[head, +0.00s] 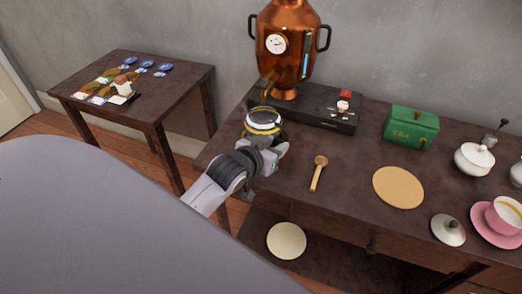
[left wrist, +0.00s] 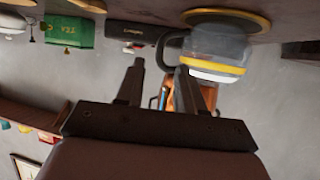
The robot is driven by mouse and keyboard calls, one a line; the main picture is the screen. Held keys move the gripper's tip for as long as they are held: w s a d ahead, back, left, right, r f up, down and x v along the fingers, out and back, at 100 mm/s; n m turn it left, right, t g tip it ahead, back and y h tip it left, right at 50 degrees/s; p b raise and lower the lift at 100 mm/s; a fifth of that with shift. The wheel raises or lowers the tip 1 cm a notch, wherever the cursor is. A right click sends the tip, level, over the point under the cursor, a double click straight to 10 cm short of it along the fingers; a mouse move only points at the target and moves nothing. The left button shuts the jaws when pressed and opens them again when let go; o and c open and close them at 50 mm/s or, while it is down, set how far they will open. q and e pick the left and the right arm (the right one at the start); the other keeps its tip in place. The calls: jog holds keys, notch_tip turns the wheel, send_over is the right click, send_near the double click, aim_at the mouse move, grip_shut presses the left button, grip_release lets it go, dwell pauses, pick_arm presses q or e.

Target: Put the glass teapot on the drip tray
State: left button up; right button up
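The glass teapot (head: 262,121), with a yellow band and a pale top, is at the back left of the dark table, below the copper urn's tap. My left gripper (head: 270,150) is in front of it. In the left wrist view, which is upside down, the teapot (left wrist: 220,45) shows its dark handle (left wrist: 162,50) between the spread fingers of my left gripper (left wrist: 160,70). The gripper is open. A gold-rimmed round tray, likely the drip tray (left wrist: 262,20), is under the teapot; I cannot tell whether they touch. My right gripper is out of view.
The copper urn (head: 286,45) stands on a black base (head: 325,112) close behind. A wooden spoon (head: 318,173), tan round mat (head: 398,187), green tea tin (head: 410,127) and pink cup (head: 505,215) are to the right. A side table (head: 150,110) is at left.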

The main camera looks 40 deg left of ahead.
pick_arm(q)
jog(key=v, duration=0.7)
jog(key=s+d+f+m+g+h+p, duration=0.1)
jog(key=s+d+f, duration=0.3)
jog(key=s+f, duration=0.3)
jog(key=s+d+f+m+g+h+p, duration=0.1)
jog(key=s+d+f+g, duration=0.1)
jog(key=s+d+f, duration=0.2)
jog(key=shift+s+f+m+h+p, duration=0.3)
jog(key=shift+s+f+p, duration=0.1)
jog(key=shift+s+f, duration=1.35)
